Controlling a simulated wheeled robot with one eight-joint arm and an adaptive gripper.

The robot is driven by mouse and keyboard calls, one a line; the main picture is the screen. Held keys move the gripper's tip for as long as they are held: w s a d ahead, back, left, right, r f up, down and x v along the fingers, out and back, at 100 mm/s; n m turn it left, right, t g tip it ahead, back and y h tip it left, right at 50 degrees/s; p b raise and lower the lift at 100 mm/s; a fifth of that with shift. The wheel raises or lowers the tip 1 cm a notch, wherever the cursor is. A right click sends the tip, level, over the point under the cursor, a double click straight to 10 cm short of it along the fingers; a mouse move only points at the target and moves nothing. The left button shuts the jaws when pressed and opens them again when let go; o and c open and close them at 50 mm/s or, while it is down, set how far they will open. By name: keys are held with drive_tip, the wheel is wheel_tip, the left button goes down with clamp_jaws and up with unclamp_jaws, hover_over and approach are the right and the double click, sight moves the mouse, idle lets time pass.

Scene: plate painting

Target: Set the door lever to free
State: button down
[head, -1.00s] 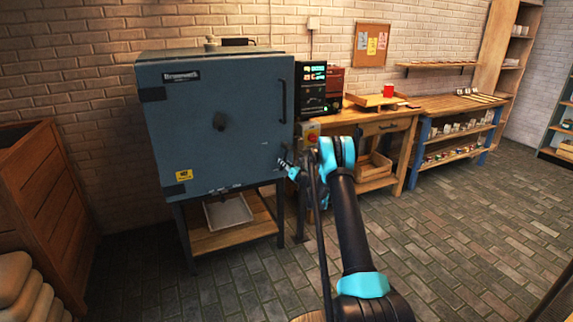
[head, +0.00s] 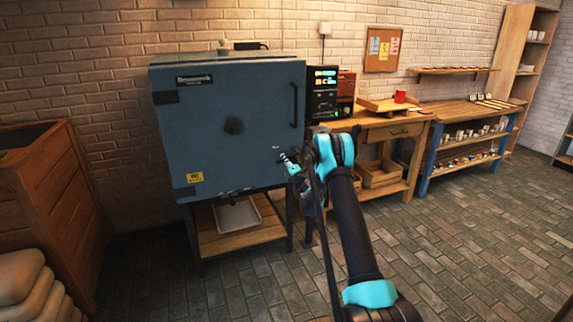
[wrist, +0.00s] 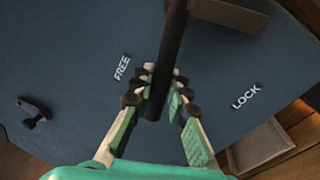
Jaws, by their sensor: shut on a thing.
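The blue-grey kiln door (head: 205,150) is shut and stands ahead of my arm. In the wrist view the dark door lever (wrist: 172,40) is a long bar running from the top edge down between my fingers. The white word FREE (wrist: 122,67) is on the door left of the lever, and LOCK (wrist: 246,96) is to the right. The lever lies between the two words. My gripper (wrist: 162,95) is shut on the lever's lower part. In the head view my gripper (head: 287,158) is at the door's lower right, and the lever is hidden or too small to tell.
A wooden workbench (head: 385,128) stands close on the right. A wooden crate (head: 50,190) is at left. The brick floor at right is clear.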

drive_tip(key=shift+a+r+m+h, duration=0.1)
drive_tip(key=shift+r+m+h, duration=0.15)
drive_tip(key=shift+r+m, duration=0.65)
drive_tip(key=shift+a+r+m+h, duration=0.1)
drive_tip(key=shift+r+m+h, duration=0.2)
drive_tip(key=shift+m, duration=1)
drive_tip(key=shift+d+r, duration=0.1)
drive_tip(key=c, duration=1.5)
unclamp_jaws()
drive_tip(key=shift+o, duration=0.2)
drive_tip(key=v, duration=1.2)
drive_tip(key=shift+f, duration=0.3)
